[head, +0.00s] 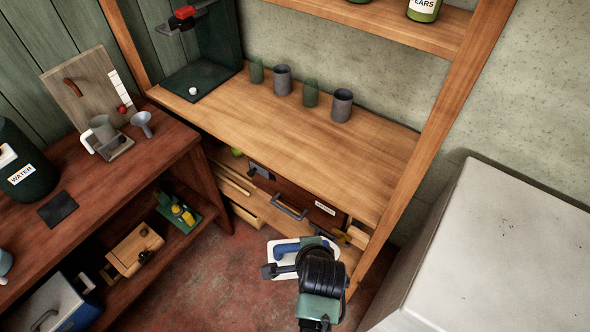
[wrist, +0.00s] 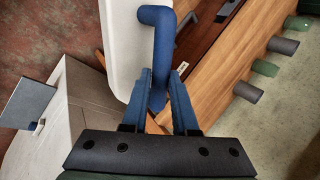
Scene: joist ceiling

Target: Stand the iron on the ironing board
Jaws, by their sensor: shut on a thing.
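The iron is a white body (wrist: 122,35) with a blue handle (wrist: 160,50) in the wrist view. My gripper (wrist: 164,78) is shut on the blue handle, one finger on each side. In the head view the iron (head: 285,248) is at the lower middle, held in the air in front of the wooden workbench, partly hidden by my gripper (head: 290,266). I cannot make out an ironing board in either view.
The workbench (head: 235,120) holds several cups at its back; drawers with handles (head: 290,208) are below. A red-brown shelf table (head: 90,185) with clutter stands left. A large pale box-like unit (head: 500,255) stands right. Red floor (head: 215,270) is open between them.

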